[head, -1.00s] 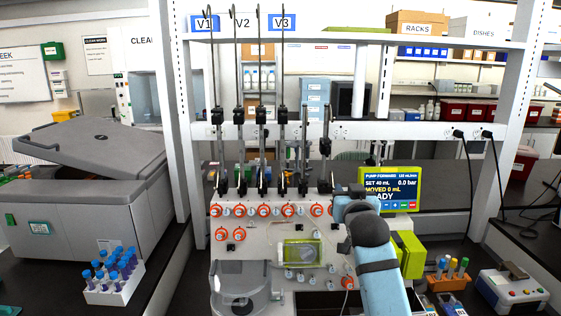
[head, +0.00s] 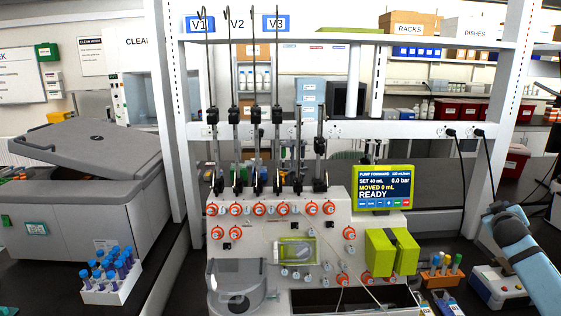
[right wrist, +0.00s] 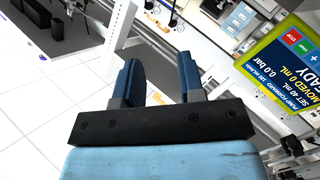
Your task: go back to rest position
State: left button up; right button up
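My right arm comes in from the right edge of the head view. Its blue end (head: 508,226) is raised in front of the counter, to the right of the cell processor (head: 335,228) and apart from it. In the right wrist view my right gripper (right wrist: 160,78) has its two dark blue fingers apart with nothing between them. The processor's screen (head: 384,188) reads "READY", "SET 40 mL", "MOVED 0 mL" and "0.0 bar"; it also shows upside down in the right wrist view (right wrist: 290,62). My left gripper is not in view.
A white rack of blue-capped tubes (head: 108,292) and a grey centrifuge with its lid raised (head: 75,200) stand at left. A small orange tube rack (head: 440,278) and a grey-blue device (head: 497,287) sit at right, near my arm. White shelf posts frame the processor.

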jog(key=s+d+r+h, duration=0.2)
jog(key=d, duration=0.5)
jog(key=w+a+n+t+y, duration=0.35)
jog(key=a+y, duration=0.25)
jog(key=a, duration=0.2)
jog(key=s+a+f+g+y, duration=0.1)
jog(key=s+a+f+y, duration=0.1)
jog(key=s+a+f, duration=0.45)
jog(key=s+a+f+g+y, duration=0.1)
jog(key=s+a+f, duration=0.2)
jog(key=a+f, duration=0.6)
jog(key=s+a+f+g+y, duration=0.15)
jog(key=s+a+f, duration=0.3)
jog(key=f, duration=0.65)
jog(key=s+a+f+g+y, duration=0.1)
jog(key=s+a+f, duration=0.3)
jog(key=s+a, duration=0.3)
jog(key=s+a+f+m+g+y, duration=0.1)
jog(key=s+a+f, duration=0.2)
jog(key=s+a, duration=0.4)
jog(key=s+a+f+m+g+y, duration=0.1)
jog(key=s+a+f, duration=0.3)
jog(key=s, duration=1.3)
jog(key=a, duration=0.3)
jog(key=shift+s+a+f, duration=0.2)
jog(key=shift+s+f, duration=0.05)
jog(key=shift+f, duration=0.1)
